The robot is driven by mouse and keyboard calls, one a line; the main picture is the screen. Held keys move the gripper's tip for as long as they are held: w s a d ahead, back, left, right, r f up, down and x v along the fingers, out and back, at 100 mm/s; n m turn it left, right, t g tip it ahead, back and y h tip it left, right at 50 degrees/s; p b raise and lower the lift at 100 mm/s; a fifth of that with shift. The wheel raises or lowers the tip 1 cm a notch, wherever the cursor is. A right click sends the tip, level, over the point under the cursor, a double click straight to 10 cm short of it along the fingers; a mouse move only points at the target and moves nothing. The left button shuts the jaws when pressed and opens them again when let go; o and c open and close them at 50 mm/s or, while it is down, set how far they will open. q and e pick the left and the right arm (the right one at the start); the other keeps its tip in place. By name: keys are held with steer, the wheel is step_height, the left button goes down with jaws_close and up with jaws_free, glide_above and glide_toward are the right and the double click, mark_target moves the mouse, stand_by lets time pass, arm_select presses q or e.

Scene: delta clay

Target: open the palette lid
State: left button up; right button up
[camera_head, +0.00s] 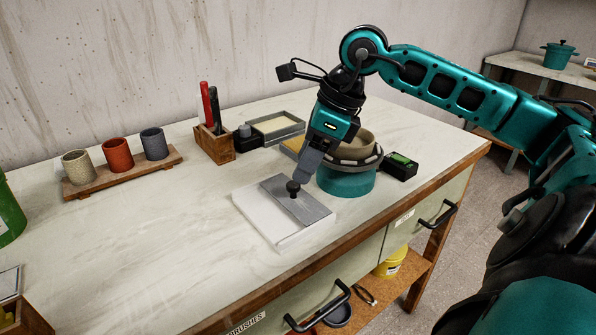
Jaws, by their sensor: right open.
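The palette (262,217) is a flat white box near the table's front edge. A grey plate, apparently its lid (315,211), lies over its right and back part, with a dark round knob (293,187) standing up on it. My right gripper (299,180) reaches down from the upper right to the knob, its fingertips at or just beside it. The right gripper is open; I cannot tell whether the fingers touch the knob, as they partly overlap it. My left gripper is not in view.
A teal pot-like stand (345,181) is close right of the palette, with a small black box (400,167) beyond. A wooden tool holder (214,145) and a shallow tray (276,128) stand behind. Cups sit on a wooden rack (125,172) at left.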

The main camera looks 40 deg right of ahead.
mark_target(294, 184)
steer(key=shift+x, duration=2.1)
steer(key=shift+w, duration=0.1)
steer(key=shift+c, duration=0.2)
jaws_close()
